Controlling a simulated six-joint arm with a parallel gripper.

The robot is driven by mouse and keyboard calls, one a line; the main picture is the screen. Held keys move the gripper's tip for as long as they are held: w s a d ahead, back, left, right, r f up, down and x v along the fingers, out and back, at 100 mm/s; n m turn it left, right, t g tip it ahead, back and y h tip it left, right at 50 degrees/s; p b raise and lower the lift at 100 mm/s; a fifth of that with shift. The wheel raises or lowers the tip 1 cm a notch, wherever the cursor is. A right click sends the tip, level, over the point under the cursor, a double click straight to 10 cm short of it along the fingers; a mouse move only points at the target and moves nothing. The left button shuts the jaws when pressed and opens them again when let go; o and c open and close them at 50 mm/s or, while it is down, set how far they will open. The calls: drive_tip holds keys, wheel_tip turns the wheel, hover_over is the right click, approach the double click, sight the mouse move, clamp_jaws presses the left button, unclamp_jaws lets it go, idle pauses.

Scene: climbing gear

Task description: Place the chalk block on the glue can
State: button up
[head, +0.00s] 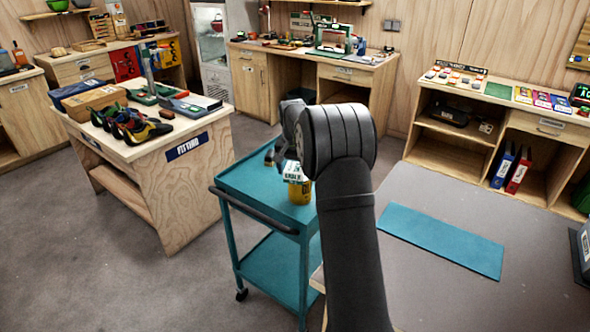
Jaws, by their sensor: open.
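A small white block with printed markings, which looks like the chalk block (292,171), shows at the top of the yellow glue can (300,192). It looks slightly tilted and overlaps the can's upper edge. I cannot tell whether it rests fully on the can. The can stands on the teal cart's top, with its right side close to my arm. My gripper (276,156) is open, just above and to the left of the block. My own wrist hides part of the gripper, and the gap between fingers and block is unclear.
The teal cart (240,180) has a dark handle on its front left side and a lower shelf. A wooden fitting table (190,180) with climbing shoes and boxes stands to the left. A teal mat (440,240) lies on the grey surface at right. The cart's left top is clear.

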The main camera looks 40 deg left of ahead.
sight(296, 166)
wheel_tip(296, 166, up, 12)
drive_tip(key=s, duration=0.1)
drive_tip(key=shift+s+d, duration=0.35)
drive_tip(key=f, duration=0.4)
drive_tip(key=w+f, duration=0.1)
drive_tip(key=f, duration=0.7)
drive_tip(key=shift+w+a, duration=0.35)
drive_tip(key=shift+r, duration=1.95)
drive_tip(key=shift+f, duration=0.1)
